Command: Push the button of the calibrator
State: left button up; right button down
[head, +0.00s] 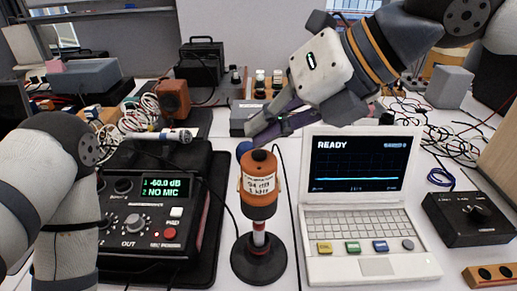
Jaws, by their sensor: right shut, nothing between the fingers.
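The calibrator (259,195) is an orange cylinder with a pale label reading 94 dB, upright on a stand with a round black base (258,266). A dark round cap that looks like its button (259,155) is on top. My right gripper (256,138) comes in from the upper right, shut and empty. In the picture its fingertips are just above the calibrator's top; whether they touch it cannot be told. My left arm shows at the left edge, but its gripper is not in view.
A meter box (130,225) reading -60.0 dB and NO MIC stands left of the calibrator. An open laptop (362,215) reading READY is close on the right. A blue ball (243,149) shows beside the calibrator's top.

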aim_at(263, 150)
jog(key=shift+f, duration=0.65)
dwell(0.6)
jog(key=shift+r, duration=1)
notch_tip(263, 150, up, 6)
